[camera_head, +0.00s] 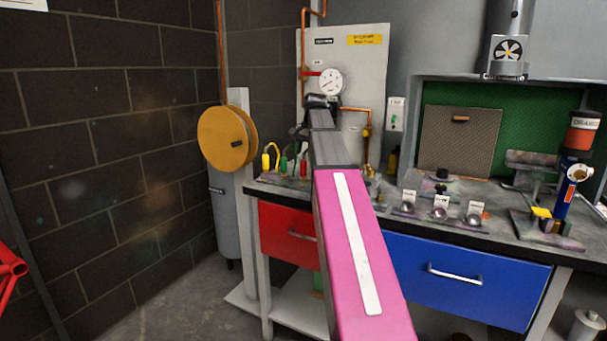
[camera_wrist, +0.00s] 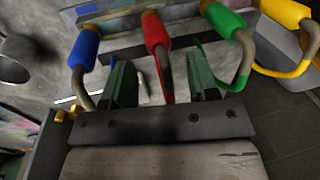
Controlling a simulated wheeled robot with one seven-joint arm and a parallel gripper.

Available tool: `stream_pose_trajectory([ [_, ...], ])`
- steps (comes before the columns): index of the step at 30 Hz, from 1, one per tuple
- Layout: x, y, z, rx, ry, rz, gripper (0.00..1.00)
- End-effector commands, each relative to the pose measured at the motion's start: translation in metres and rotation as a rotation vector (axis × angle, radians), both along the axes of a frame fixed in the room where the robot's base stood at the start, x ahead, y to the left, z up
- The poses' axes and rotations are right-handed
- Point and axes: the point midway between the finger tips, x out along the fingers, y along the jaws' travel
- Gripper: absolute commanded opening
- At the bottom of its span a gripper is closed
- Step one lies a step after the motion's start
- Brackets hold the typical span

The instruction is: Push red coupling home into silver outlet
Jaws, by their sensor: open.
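The red coupling (camera_wrist: 155,32) with its dark red hose tail shows in the wrist view, at the panel edge. My gripper (camera_wrist: 161,78) is open there, its two dark green fingers on either side of the red hose. A gap shows on both sides, and I cannot tell whether either finger touches it. In the head view the red coupling (camera_head: 303,166) is small, beside my arm, which hides my gripper. I cannot make out the silver outlet in either view, nor how far the coupling is seated.
A blue coupling (camera_wrist: 83,47) stands left of the red one; green (camera_wrist: 222,18) and yellow (camera_wrist: 285,11) couplings with curved hoses stand to the right. The bench (camera_head: 470,232) carries knobs and a blue tool (camera_head: 563,200). A yellow reel (camera_head: 221,137) hangs left. Floor at left is clear.

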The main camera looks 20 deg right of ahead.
Motion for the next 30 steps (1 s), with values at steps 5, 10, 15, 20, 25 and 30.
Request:
stream_pose_trajectory([
  [5,0.003,0.002,-0.025,0.0,0.001,0.0,0.54],
  [10,0.004,0.003,-0.031,-0.001,-0.001,0.0,0.54],
  [15,0.004,0.003,-0.03,-0.001,-0.001,0.0,0.41],
  [20,0.004,0.003,-0.03,0.0,0.0,0.0,0.0],
  [25,0.004,0.003,-0.03,-0.001,-0.001,0.0,0.0],
  [30,0.004,0.003,-0.028,-0.001,-0.001,0.0,0.0],
])
